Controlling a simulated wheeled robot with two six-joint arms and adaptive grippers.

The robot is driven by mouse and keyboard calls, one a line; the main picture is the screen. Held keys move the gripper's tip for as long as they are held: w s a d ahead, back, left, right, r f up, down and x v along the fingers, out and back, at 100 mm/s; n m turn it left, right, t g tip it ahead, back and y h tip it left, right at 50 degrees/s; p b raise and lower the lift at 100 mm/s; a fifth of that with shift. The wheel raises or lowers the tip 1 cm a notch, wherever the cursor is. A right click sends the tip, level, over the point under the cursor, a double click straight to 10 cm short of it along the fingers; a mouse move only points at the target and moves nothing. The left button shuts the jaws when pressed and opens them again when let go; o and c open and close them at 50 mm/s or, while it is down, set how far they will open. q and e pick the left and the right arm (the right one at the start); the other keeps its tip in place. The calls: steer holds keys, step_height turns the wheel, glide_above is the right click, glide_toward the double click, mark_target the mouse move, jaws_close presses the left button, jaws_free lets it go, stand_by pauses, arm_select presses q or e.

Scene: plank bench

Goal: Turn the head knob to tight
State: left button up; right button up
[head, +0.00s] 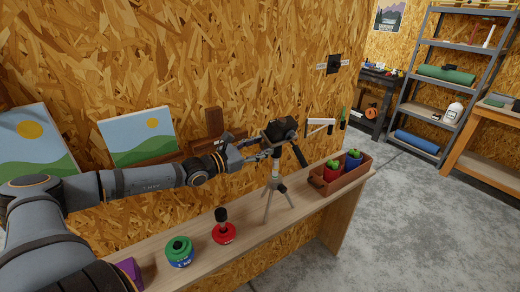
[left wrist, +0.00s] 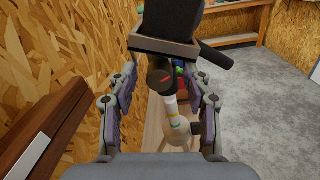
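A tripod (head: 278,188) stands upright on the narrow bench with a black camera (head: 280,130) on its head. A handle sticks out to the right of the head. In the left wrist view a dark round knob (left wrist: 160,80) with a red mark sits just below the camera plate (left wrist: 165,47). My left gripper (head: 262,151) is beside the tripod head, at its left. In the left wrist view its two fingers (left wrist: 166,78) are spread wide, one on each side of the knob, with gaps visible. Nothing is held. My right gripper is not in view.
Pictures (head: 138,136) lean on the wall behind my arm. Open floor lies at right.

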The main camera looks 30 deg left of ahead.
arm_select(q)
steer(key=c, duration=0.5)
jaws_close()
steer(key=shift+f+m, duration=0.1)
steer(key=shift+m, duration=0.7)
steer(key=m, duration=0.3)
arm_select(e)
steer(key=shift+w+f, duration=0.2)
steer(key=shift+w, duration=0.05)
arm_select(q)
steer(key=o, duration=0.6)
jaws_free()
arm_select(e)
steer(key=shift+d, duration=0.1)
